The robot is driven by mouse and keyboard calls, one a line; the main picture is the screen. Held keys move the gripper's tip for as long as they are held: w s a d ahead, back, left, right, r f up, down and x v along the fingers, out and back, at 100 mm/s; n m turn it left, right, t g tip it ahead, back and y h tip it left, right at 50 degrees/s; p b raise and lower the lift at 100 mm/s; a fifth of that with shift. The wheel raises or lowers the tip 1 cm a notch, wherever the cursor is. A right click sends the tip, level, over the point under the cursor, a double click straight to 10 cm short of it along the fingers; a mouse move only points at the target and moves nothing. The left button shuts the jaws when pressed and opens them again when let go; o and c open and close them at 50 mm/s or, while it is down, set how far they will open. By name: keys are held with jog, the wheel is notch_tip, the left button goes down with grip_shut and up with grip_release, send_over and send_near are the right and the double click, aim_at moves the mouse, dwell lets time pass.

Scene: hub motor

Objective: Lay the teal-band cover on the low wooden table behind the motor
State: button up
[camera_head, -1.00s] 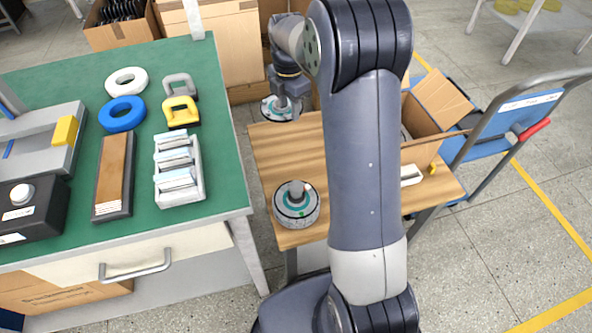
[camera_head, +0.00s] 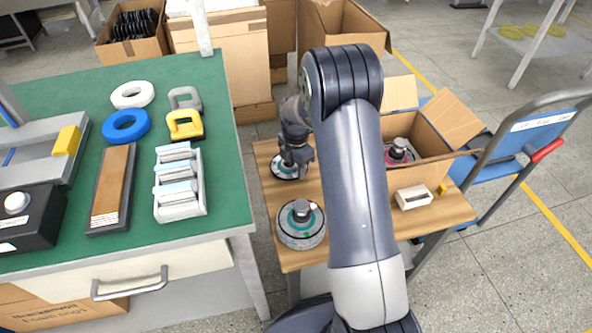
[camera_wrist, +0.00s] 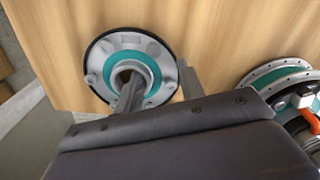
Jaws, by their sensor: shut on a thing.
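The teal-band cover (camera_head: 284,174) is a flat grey disc with a teal ring around a central hole. It is held level at the far left part of the low wooden table (camera_head: 446,212), behind the motor. My gripper (camera_head: 291,160) is shut on it from above. In the wrist view the cover (camera_wrist: 98,66) shows against the tabletop, close to its edge, with my gripper's fingers (camera_wrist: 158,88) at its hole and rim. I cannot tell whether it touches the wood. The motor (camera_head: 301,232), round with a teal ring, stands at the table's near left; it also shows in the wrist view (camera_wrist: 262,82).
An open cardboard box (camera_head: 432,172) with a pink-banded part (camera_head: 398,152) and a white tray (camera_head: 413,196) stand on the table's right. The green workbench (camera_head: 140,72) is close at left. A blue cart (camera_head: 530,140) stands at right.

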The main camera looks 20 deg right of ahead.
aim_at(296, 172)
jog(key=shift+f, duration=0.5)
jog(key=shift+f, duration=0.2)
jog(key=o, duration=1)
jog(key=shift+o, duration=0.2)
notch_tip(296, 172, up, 12)
jog(key=p, duration=0.2)
jog(key=shift+r, duration=0.2)
